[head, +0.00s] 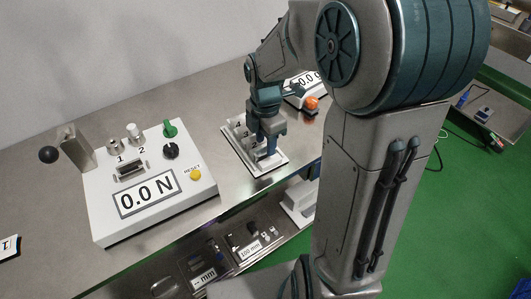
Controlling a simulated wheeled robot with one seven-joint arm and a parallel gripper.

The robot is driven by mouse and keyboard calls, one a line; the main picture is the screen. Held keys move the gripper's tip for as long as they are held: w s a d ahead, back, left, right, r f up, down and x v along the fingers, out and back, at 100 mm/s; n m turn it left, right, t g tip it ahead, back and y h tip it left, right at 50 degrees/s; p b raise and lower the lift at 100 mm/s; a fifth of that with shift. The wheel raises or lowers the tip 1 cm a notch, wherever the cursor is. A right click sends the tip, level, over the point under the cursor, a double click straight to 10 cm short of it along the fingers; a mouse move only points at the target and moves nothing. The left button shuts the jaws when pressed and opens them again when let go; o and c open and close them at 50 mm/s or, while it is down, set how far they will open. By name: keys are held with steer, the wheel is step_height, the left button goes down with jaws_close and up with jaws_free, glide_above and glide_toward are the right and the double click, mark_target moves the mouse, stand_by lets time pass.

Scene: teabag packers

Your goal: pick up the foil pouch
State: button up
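My gripper (268,150) points down over a white fixture (273,168) near the front edge of the steel table. Its fingertips are among small upright parts of the fixture, and the view is too small to tell whether they are open or shut. I cannot make out a foil pouch for certain. It may be hidden behind the gripper or too small to recognise.
A white force tester (200,201) reading 0.0 N stands left of the gripper, with a black ball-ended lever (48,154) beside it. Another display box (305,83) with an orange knob (311,103) stands behind. Trays (252,250) lie below the table edge. A small card (9,247) lies far left.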

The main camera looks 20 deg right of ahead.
step_height(320, 180, down, 2)
steer(key=shift+f, duration=0.25)
jaws_close()
steer(key=shift+r, duration=0.15)
